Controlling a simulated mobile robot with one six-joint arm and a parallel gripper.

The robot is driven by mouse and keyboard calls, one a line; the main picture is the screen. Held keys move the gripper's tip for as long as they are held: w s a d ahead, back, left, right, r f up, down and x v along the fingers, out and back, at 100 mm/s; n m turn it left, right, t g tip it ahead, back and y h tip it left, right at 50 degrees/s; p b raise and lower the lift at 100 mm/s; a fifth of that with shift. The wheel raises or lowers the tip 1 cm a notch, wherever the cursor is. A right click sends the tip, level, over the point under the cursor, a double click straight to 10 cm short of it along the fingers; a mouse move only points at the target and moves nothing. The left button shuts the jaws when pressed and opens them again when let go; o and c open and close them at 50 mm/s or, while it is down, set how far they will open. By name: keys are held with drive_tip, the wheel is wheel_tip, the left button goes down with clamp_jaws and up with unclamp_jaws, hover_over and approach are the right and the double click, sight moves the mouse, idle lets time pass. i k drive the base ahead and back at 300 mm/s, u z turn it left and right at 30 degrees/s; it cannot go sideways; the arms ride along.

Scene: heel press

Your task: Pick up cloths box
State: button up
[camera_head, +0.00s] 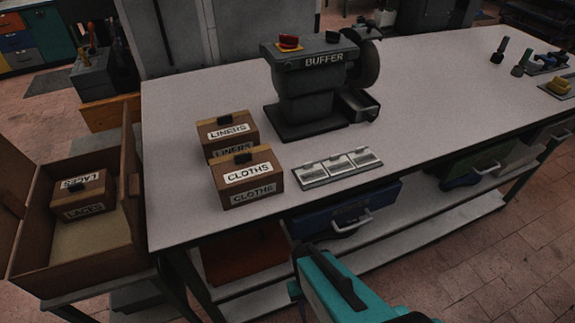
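The cloths box (247,178) is a small brown box with white CLOTHS labels on its top and front and a dark knob on top. It stands upright on the near left part of the pale workbench (195,232). It is directly in front of the similar liners box (227,130) and hides part of it. A teal and black part at the bottom centre may be part of my arm, below and to the right of the cloths box and apart from it. I can make out no gripper fingers.
A dark buffer machine (305,85) stands behind and to the right. A three-section metal tray (338,167) lies right of the cloths box. An open wooden crate (90,257) at left holds the laces box (82,196). The bench's right middle is clear.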

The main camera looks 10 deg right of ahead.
sight(246, 177)
drive_tip(key=z, duration=0.65)
drive_tip(key=k, duration=1.5)
drive_tip(key=u, duration=0.9)
drive_tip(key=i, duration=1.55)
drive_tip(key=z, duration=0.5)
